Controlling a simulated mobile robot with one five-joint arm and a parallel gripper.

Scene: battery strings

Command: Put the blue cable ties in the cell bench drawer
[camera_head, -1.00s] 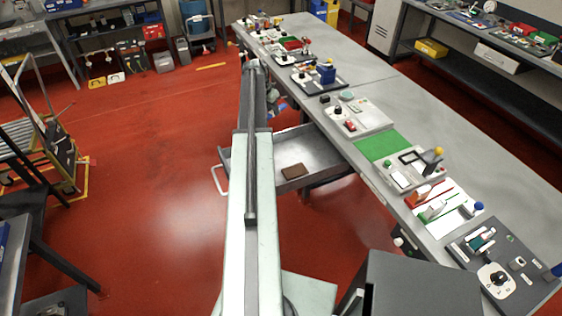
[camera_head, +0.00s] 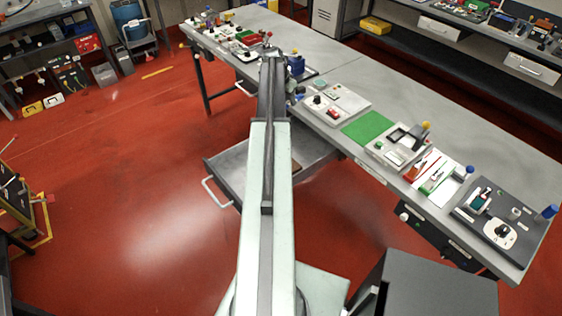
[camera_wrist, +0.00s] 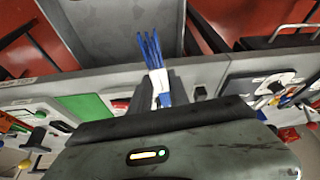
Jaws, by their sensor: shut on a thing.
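The blue cable ties (camera_wrist: 151,50) stand out of my gripper (camera_wrist: 163,90) in the wrist view, bundled by a white band. My gripper is shut on them. Above the ties in that view lies the open grey drawer (camera_wrist: 120,22), below the bench edge. In the head view the pulled-out drawer (camera_head: 228,166) hangs under the bench (camera_head: 440,110), its handle to the left. My arm crosses in front of part of the drawer. My gripper and the ties cannot be made out in the head view.
The bench top carries a green mat (camera_head: 367,128), a switch board (camera_head: 500,222) and several other fixtures along its near edge. A grey box-like cabinet (camera_head: 430,288) stands at the lower right. The red floor left of the drawer is clear.

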